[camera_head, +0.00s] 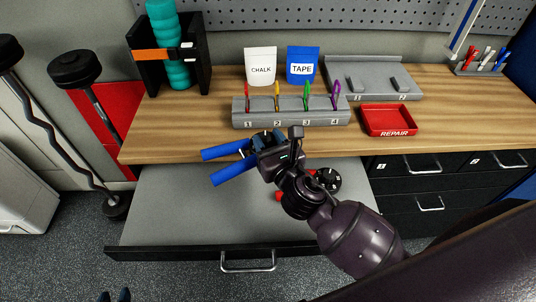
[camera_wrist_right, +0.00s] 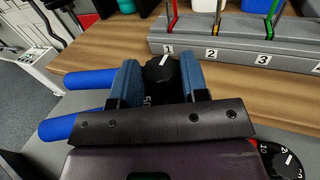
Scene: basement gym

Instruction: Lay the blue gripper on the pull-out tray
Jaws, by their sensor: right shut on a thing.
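The blue gripper, a hand exerciser with two blue handles (camera_head: 233,170) and a black dial, is held by my right gripper (camera_head: 262,141). In the right wrist view its handles (camera_wrist_right: 78,78) stick out to the left, and its dial sits between my right fingers (camera_wrist_right: 160,82). It appears in front of the wooden desk's front edge, over the back of the pull-out tray (camera_head: 165,212); its height is hard to tell. The tray is a grey pulled-out surface with a black front and a handle. The fingertips of my left gripper (camera_head: 114,296) show at the bottom edge, apart and empty.
A red gripper with a black dial (camera_head: 328,179) lies on the tray's right side, partly hidden by my right arm. A numbered grey holder (camera_head: 290,117) and red REPAIR bin (camera_head: 389,120) stand on the desk. The tray's left and middle are clear.

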